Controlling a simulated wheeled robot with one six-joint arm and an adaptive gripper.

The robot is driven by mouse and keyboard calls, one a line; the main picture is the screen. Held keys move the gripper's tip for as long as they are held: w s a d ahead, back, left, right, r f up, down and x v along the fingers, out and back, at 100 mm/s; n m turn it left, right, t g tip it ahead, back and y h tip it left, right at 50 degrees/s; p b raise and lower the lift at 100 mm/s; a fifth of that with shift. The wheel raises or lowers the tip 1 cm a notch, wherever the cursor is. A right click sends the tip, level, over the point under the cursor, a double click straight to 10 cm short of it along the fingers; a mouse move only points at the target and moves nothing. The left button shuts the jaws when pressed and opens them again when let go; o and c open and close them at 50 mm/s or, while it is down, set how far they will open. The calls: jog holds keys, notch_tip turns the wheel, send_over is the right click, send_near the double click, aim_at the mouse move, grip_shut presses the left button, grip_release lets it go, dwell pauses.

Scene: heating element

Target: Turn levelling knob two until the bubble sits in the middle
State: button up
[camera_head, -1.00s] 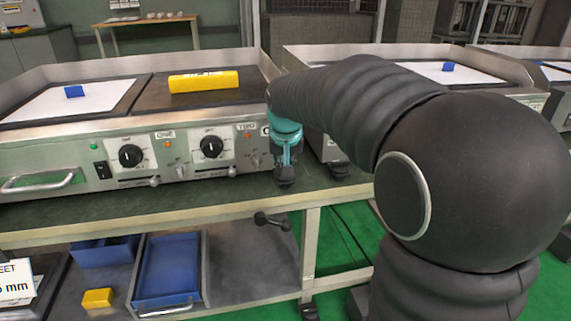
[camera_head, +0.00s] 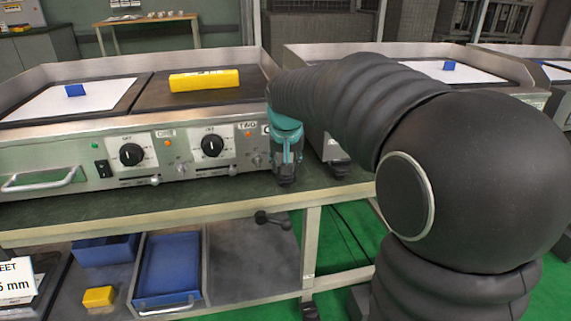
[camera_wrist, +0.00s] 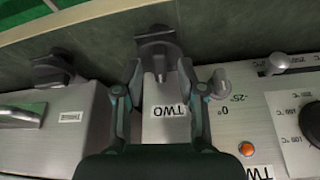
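Levelling knob two (camera_wrist: 157,50) is a dark winged knob below the small plate marked TWO in the wrist view. My gripper (camera_wrist: 159,68) has its fingers apart, one on each side of this knob. A small gap seems to show beside the knob; touch cannot be told. In the head view my gripper (camera_head: 285,172) is low at the griddle's front right corner and hides most of the knob. The yellow level (camera_head: 205,80) lies on the dark right part of the griddle plate. Its bubble is too small to make out.
Another dark knob (camera_wrist: 52,69) stands near a plate marked THREE, on the neighbouring unit. A dial (camera_head: 212,146) and small levers are on the griddle front. A black-knobbed handle (camera_head: 268,218) and a blue tray (camera_head: 168,268) are below the bench top.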

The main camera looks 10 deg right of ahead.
jog(key=v, duration=1.1)
jog(key=shift+r, duration=0.3)
jog(key=shift+s, duration=0.15)
jog(key=s+f+n, duration=0.1)
jog(key=s+f, duration=0.5)
jog(key=s, duration=0.6)
jog(key=s+d+f+n+t+p, duration=0.1)
jog(key=s+f, duration=0.5)
jog(key=s, duration=0.7)
jog(key=shift+d+y, duration=0.3)
jog(key=shift+y, duration=0.1)
jog(key=shift+f, duration=0.1)
